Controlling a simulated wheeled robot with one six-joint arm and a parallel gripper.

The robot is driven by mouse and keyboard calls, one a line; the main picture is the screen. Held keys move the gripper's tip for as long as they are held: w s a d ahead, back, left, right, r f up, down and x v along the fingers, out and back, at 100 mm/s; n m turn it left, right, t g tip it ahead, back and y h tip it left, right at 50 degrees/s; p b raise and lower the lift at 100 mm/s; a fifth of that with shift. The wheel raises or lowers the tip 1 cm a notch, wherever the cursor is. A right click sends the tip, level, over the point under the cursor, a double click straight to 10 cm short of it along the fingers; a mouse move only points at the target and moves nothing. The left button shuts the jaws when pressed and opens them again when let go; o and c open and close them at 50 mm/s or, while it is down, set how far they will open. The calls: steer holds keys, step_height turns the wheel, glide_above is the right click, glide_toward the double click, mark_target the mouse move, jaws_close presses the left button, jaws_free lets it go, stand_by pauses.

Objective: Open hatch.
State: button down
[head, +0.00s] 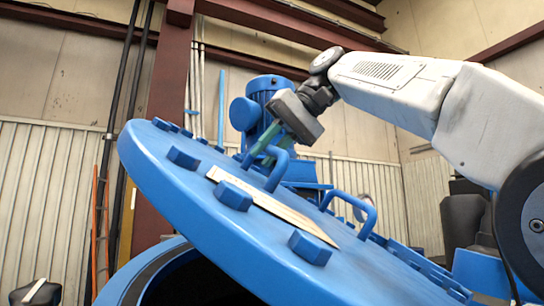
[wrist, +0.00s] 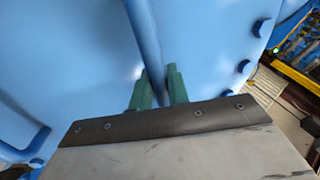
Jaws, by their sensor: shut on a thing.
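The hatch (head: 180,190) is a large round blue lid with big hex bolts around its edge and a pale label plate across it. It is tilted up, with a dark opening (head: 190,285) showing under it at the bottom. My gripper (head: 268,155) is at the lid's upper left handle (head: 277,170), and its green fingers are shut on that handle. In the wrist view the green fingers (wrist: 158,88) sit on either side of a blue bar (wrist: 143,40). A second handle (head: 355,210) on the lid is free.
A blue motor (head: 268,92) stands behind the lid. An orange ladder (head: 101,225) leans by the left wall near a dark red steel column. A yellow-edged item (wrist: 300,75) lies on the floor at the right of the wrist view.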

steer(key=c, duration=1.4)
jaws_free()
